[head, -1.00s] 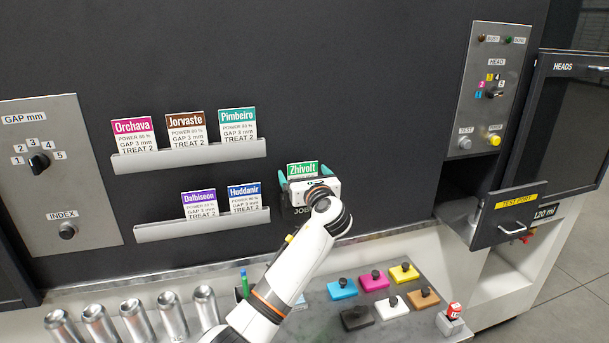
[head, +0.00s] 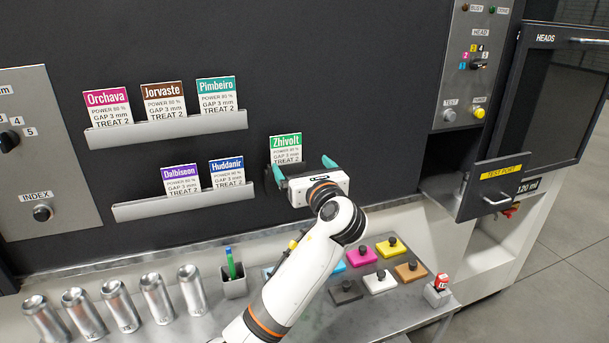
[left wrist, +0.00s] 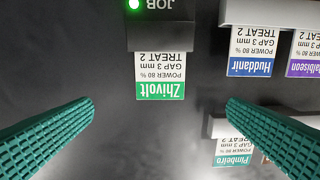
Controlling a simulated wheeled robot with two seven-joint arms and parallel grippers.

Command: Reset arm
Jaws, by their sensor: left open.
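My left arm reaches up from the bottom of the head view. Its gripper (head: 304,172) is open, with its two teal fingers spread on either side of the Zhivolt card (head: 286,147). The card has a green header and stands in the JOB holder on the dark panel. In the left wrist view the card (left wrist: 161,75) appears upside down between the spread fingers (left wrist: 150,130), touching neither. A green light (left wrist: 134,4) glows on the JOB holder (left wrist: 165,10). The gripper's body hides the holder in the head view. My right gripper is not in view.
Two card racks hold Orchava (head: 106,107), Jorvaste (head: 164,103), Pimbeiro (head: 217,96), Dalbiseon (head: 181,180) and Huddanir (head: 227,171). Several cans (head: 118,306), a pen cup (head: 234,286) and coloured blocks (head: 391,247) stand on the bench below.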

